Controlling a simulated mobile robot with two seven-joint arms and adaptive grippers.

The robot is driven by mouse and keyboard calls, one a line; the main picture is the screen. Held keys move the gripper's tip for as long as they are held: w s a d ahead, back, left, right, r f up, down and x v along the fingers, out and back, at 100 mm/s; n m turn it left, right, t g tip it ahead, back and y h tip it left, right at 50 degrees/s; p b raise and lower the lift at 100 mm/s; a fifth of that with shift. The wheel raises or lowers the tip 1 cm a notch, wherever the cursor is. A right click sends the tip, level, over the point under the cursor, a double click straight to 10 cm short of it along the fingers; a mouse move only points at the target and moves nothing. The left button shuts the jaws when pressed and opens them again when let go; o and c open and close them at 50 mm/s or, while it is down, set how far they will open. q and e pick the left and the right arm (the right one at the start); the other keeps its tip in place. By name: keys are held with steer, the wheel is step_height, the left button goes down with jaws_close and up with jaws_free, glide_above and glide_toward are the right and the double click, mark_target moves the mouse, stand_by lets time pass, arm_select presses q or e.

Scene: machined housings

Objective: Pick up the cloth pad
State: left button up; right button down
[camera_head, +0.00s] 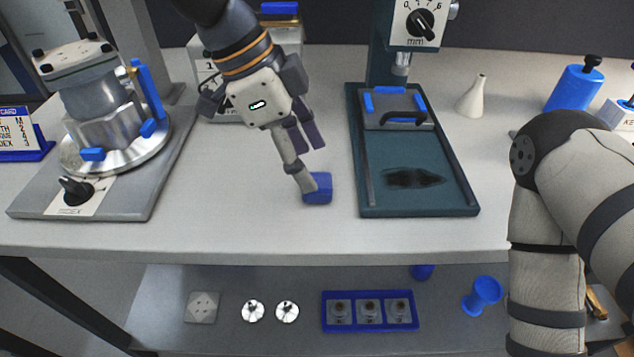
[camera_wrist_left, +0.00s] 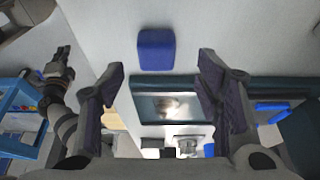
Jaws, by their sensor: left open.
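The cloth pad (camera_head: 318,188) is a small blue square block lying on the light worktop, left of the dark green tray. My left gripper (camera_head: 309,160) is open above the worktop, with one finger reaching down to the pad's left edge in the head view. In the left wrist view the pad (camera_wrist_left: 156,50) shows whole beyond the two spread fingers of the left gripper (camera_wrist_left: 161,62), with nothing between them. I cannot tell if a finger touches it. My right arm is at the right of the head view. A dark claw-like shape at the left of the wrist view seems to be my right gripper (camera_wrist_left: 57,70).
The green tray (camera_head: 365,190) with a blue-edged plate stands close to the pad's right. A metal fixture on a grey base (camera_head: 130,190) stands at the left. A white cone bottle (camera_head: 473,97) is beyond the tray. The worktop between fixture and pad is clear.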

mark_target(316, 180)
arm_select(q)
steer(key=x, duration=0.3)
steer(key=shift+s+f, duration=0.2)
steer(key=shift+f, duration=0.1)
steer(key=c, duration=1.1)
arm_select(e)
steer(key=shift+w+r, duration=0.1)
